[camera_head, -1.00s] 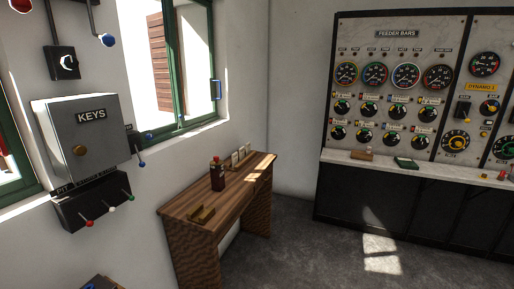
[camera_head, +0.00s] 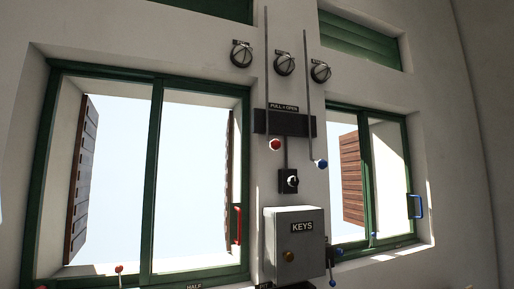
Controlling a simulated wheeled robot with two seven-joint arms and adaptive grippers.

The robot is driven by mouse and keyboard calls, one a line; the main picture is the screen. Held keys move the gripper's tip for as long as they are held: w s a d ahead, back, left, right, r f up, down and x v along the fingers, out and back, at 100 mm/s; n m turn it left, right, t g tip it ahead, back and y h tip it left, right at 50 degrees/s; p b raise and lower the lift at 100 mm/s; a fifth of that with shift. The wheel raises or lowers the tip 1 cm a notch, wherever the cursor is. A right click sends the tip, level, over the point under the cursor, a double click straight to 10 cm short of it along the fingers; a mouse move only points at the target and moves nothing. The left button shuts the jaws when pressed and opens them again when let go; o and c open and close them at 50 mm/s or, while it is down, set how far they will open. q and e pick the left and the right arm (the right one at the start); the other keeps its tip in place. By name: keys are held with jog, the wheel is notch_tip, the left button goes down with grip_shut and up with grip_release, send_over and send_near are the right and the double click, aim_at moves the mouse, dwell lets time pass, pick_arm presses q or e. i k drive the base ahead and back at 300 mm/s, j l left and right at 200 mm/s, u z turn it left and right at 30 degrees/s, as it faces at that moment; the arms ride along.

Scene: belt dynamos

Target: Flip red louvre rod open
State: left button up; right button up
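The red louvre rod (camera_head: 267,75) hangs down the wall between the two windows and ends in a red knob (camera_head: 275,144). The blue louvre rod (camera_head: 308,90) hangs to its right, with a blue knob (camera_head: 321,163) a little lower. Both pass in front of a dark plate (camera_head: 285,123) with a "PULL = OPEN" label (camera_head: 284,107) above it. A green louvre (camera_head: 355,38) shows at the upper right, and its slats look shut. Another green louvre (camera_head: 205,6) is cut off by the top edge. Neither of my grippers is in view.
A grey KEYS box (camera_head: 292,243) juts from the wall below the rods, under a black switch (camera_head: 288,181). Three round fittings (camera_head: 284,64) sit above the plate. Green-framed windows (camera_head: 155,180) flank the rods, with a red handle (camera_head: 238,224) and a blue handle (camera_head: 416,206).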

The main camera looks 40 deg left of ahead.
aim_at(275, 143)
jog(key=j+u, duration=0.2)
jog(key=u, duration=0.75)
jog(key=k+j, duration=0.05)
